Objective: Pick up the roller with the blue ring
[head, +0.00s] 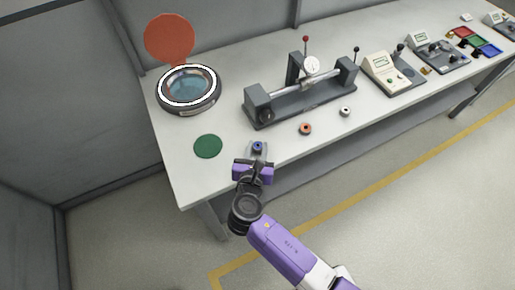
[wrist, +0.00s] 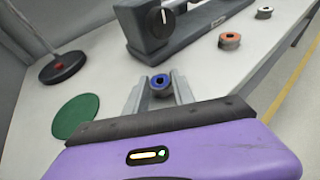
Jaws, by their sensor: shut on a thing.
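The roller with the blue ring (head: 258,147) is at the front edge of the bench, left of the other rollers. In the wrist view the roller (wrist: 160,84) sits between my two fingers, its blue ring with a dark centre facing up. My gripper (wrist: 160,95) is shut on it, one finger on each side. In the head view my gripper (head: 257,152) reaches over the front edge of the bench. I cannot tell whether the roller touches the bench top; its lower part is hidden.
An orange-ringed roller (head: 305,128) and a pale-ringed roller (head: 345,111) stand to the right on the bench (head: 222,185). A green disc (head: 208,146) lies to the left. The grey fixture with a dial (head: 300,103) stands behind. A round lit magnifier (head: 188,88) is at back left.

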